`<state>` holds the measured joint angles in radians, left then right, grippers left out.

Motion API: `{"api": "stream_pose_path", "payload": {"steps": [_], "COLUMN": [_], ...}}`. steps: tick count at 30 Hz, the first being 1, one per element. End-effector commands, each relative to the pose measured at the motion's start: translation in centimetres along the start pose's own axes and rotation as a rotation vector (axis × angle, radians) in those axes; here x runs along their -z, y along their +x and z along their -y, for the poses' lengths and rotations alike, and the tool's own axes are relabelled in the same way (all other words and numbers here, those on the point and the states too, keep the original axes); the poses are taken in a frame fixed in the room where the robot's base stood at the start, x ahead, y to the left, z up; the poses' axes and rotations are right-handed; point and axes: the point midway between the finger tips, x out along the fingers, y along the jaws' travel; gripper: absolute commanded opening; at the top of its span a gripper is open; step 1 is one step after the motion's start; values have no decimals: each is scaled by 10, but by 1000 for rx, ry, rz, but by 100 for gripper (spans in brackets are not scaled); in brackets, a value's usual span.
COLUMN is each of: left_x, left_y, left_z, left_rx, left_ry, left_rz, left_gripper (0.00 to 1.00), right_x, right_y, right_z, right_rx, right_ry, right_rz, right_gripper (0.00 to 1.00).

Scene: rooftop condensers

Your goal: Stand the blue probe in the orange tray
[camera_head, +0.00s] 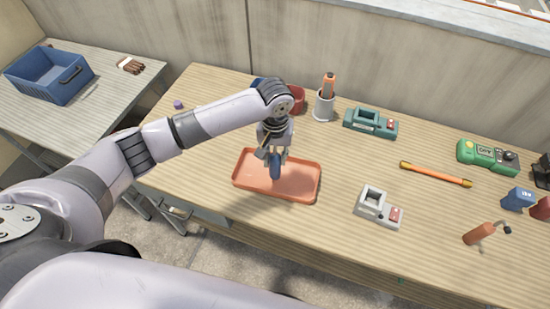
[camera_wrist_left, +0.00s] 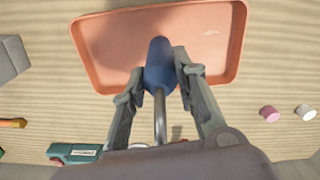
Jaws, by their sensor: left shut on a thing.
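The orange tray (camera_head: 249,184) lies flat on the wooden table. My left gripper (camera_head: 275,155) is over the tray and shut on the blue probe (camera_head: 275,168). In the left wrist view, the blue body of the probe (camera_wrist_left: 160,66) sits between the two fingertips (camera_wrist_left: 161,78), and its metal stem runs back towards the wrist. The tray (camera_wrist_left: 228,62) lies behind it in that view. I cannot tell whether the probe touches the tray floor. My right gripper is not in view.
A grey cup with an orange tool (camera_head: 324,104) and a teal device (camera_head: 370,123) stand behind the tray. A grey device (camera_head: 378,207) is to the right, with an orange rod (camera_head: 436,174) beyond. A blue crate (camera_head: 49,77) sits on the left side table.

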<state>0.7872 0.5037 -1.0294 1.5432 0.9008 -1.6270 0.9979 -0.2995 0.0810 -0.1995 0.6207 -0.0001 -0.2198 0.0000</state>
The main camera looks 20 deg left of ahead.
Motion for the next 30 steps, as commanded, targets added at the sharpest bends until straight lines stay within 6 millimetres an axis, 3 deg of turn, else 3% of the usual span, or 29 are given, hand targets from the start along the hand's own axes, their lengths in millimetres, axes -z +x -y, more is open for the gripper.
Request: {"api": "stream_pose_path", "payload": {"steps": [4,16,17,25,30], "left_x": [0,0,0,0,0], "left_y": [17,22,22,22,22], "left_z": [0,0,0,0,0], "left_rx": [0,-1,-1,-1,-1], "left_ry": [-1,-1,-1,0,0], "left_rz": [-1,-1,-1,-1,-1], "left_gripper": [0,0,28,46,47], "right_x": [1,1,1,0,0], "right_y": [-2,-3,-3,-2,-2], "right_z": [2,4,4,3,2], "right_rx": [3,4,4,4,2], "right_ry": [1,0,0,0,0], "right_rz": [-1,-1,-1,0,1], "right_gripper": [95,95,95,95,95]}}
